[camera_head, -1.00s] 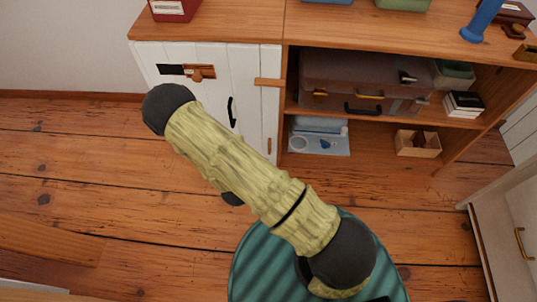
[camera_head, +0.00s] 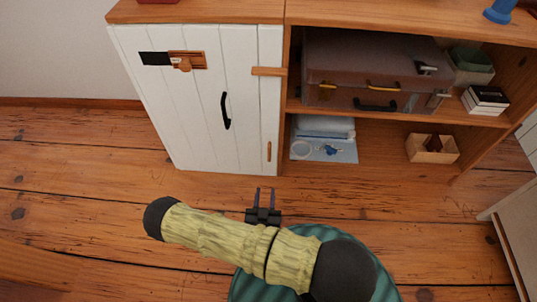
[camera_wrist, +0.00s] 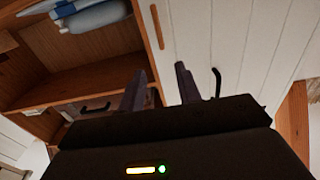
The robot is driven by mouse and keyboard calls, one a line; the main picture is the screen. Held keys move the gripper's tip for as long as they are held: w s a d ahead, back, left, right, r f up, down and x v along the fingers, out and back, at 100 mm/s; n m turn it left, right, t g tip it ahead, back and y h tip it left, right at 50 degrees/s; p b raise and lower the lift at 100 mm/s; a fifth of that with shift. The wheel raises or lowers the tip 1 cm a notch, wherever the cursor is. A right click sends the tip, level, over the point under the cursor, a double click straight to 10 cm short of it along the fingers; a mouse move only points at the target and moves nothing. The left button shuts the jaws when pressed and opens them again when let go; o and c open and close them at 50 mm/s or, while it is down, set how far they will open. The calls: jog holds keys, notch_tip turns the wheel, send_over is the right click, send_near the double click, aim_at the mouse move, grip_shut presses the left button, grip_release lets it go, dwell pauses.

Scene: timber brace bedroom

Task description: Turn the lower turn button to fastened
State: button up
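The lower turn button (camera_head: 268,151) is a small wooden bar standing upright near the right edge of the white cabinet door (camera_head: 200,120). It also shows in the wrist view (camera_wrist: 156,27), above and between my fingers. The upper turn button (camera_head: 268,71) lies level across the door edge onto the frame. My gripper (camera_head: 264,193) is in front of and below the lower button in the head view, apart from it. Its two dark fingers are apart with nothing between them, as the wrist view (camera_wrist: 160,85) also shows.
The door has a black handle (camera_head: 226,110) and a wooden latch (camera_head: 187,60). Open shelves on the right hold a suitcase (camera_head: 345,65), folded blue cloths (camera_head: 325,128) and a wooden box (camera_head: 432,150). Bare floor lies before the cabinet.

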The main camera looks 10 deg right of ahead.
aim_at(269, 152)
jog(key=b+x, duration=0.4)
jog(key=x, duration=1.2)
jog(key=shift+w+f+b, duration=0.15)
jog(key=shift+w+b, duration=0.15)
jog(key=shift+w+d, duration=0.25)
jog(key=shift+w, duration=0.1)
grip_shut()
